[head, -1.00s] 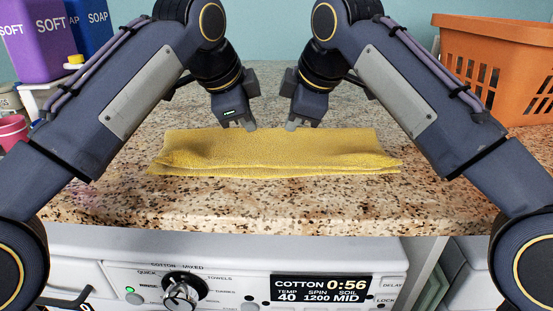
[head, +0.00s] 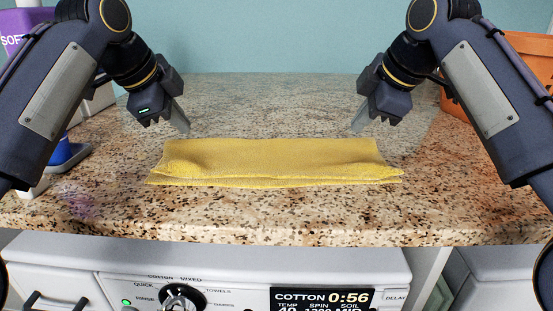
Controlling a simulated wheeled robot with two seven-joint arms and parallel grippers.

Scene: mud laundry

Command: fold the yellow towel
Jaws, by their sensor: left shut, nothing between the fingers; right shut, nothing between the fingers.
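The yellow towel (head: 270,160) lies on the speckled stone counter as a wide, folded strip. Its layered edges show along the front, and its ends look slightly uneven. My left gripper (head: 184,130) is shut and empty, above the counter just behind the towel's left end. My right gripper (head: 356,129) is shut and empty, behind the towel's right end. Neither gripper touches the towel.
The counter (head: 260,105) is clear behind the towel. An orange basket (head: 530,55) stands at the right, partly behind my arm. A purple box (head: 14,40) and a blue item (head: 64,152) are at the left. A washing machine (head: 230,262) is below the counter's front edge.

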